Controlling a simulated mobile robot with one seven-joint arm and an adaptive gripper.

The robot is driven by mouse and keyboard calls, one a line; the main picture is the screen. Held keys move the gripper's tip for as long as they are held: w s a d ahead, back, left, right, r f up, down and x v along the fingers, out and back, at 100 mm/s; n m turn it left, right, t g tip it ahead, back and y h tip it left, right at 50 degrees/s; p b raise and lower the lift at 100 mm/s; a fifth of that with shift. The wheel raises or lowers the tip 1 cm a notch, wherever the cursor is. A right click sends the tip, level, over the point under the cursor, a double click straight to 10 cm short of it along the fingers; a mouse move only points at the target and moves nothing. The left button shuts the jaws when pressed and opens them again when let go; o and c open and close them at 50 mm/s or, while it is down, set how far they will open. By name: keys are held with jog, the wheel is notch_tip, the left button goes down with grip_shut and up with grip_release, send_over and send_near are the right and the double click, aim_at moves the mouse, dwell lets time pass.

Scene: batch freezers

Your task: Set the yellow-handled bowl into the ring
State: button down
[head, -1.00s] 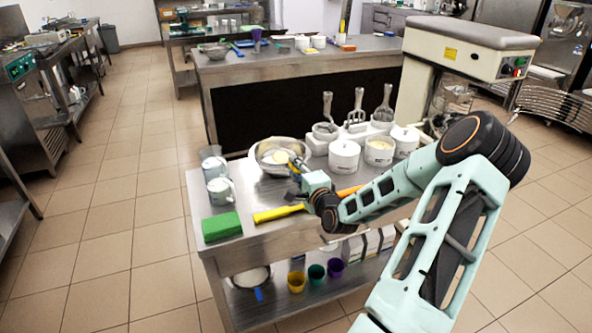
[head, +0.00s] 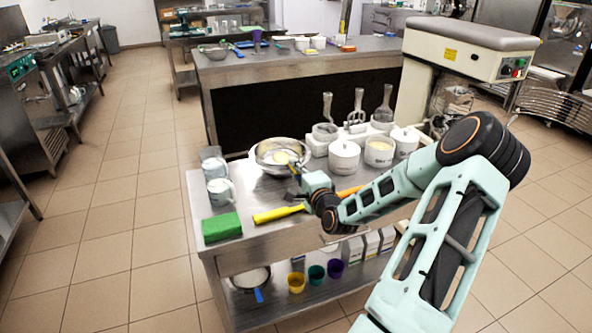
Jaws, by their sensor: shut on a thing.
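A shiny metal bowl (head: 262,159) with something pale yellow inside stands at the back left of the near steel table. My gripper (head: 296,184) is at the bowl's near right side, low over the table. It is small and dark in the head view, and its wrist partly covers the grip. I cannot tell a separate ring apart from the bowl's rim, nor whether the bowl touches the table.
White lidded tubs (head: 344,157) and a rack of upright utensils (head: 357,126) stand right of the bowl. A large machine (head: 470,48) stands behind right.

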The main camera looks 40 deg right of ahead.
jog(key=shift+s+f, duration=0.1)
jog(key=shift+f, duration=0.05)
jog(key=shift+r+p, duration=0.45)
jog(key=shift+r, duration=0.2)
jog(key=shift+f+b, duration=0.3)
jog(key=shift+f, duration=0.05)
dwell(0.5)
jog(key=shift+s+f, duration=0.1)
jog(key=shift+f, duration=0.25)
jog(key=c, duration=1.9)
grip_release()
jog(key=shift+r, duration=0.1)
